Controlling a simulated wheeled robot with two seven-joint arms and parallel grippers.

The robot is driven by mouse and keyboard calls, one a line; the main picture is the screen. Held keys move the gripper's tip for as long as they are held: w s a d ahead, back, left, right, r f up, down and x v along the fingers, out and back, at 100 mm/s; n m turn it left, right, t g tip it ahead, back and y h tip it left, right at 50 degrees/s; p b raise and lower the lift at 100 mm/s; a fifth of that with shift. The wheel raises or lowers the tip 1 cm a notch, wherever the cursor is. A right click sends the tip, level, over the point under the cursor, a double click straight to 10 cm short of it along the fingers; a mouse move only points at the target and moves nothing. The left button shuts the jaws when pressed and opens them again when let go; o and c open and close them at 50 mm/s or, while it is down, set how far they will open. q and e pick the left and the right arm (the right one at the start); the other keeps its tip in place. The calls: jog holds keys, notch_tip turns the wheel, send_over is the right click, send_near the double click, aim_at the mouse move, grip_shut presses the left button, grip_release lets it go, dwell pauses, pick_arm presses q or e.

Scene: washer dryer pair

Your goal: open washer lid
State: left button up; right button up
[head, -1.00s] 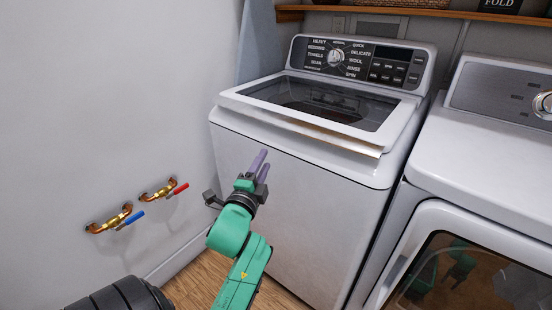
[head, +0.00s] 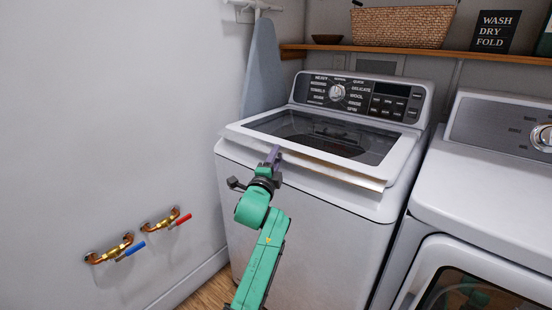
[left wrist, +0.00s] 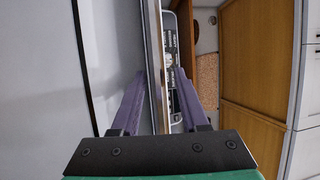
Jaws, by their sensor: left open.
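The white washer (head: 300,215) stands at centre in the head view, its dark-glass lid (head: 335,137) lying down or nearly so. The lid's front lip sticks out over the front panel. My left gripper (head: 273,154) is open at this lip, left of its middle. In the left wrist view the picture is turned sideways. The purple fingers (left wrist: 161,74) stand either side of the lid's edge (left wrist: 155,60), one on the front-panel side and one on the top side. I cannot tell whether either finger touches it. My right gripper is out of view.
The dryer (head: 490,195) stands close on the right. Pipes with a blue and a red valve (head: 160,225) jut from the left wall. An ironing board (head: 263,70) leans behind the washer. A shelf (head: 430,54) above holds a basket (head: 402,26) and a sign.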

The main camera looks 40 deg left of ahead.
pick_arm(q)
grip_shut()
dwell(1.4)
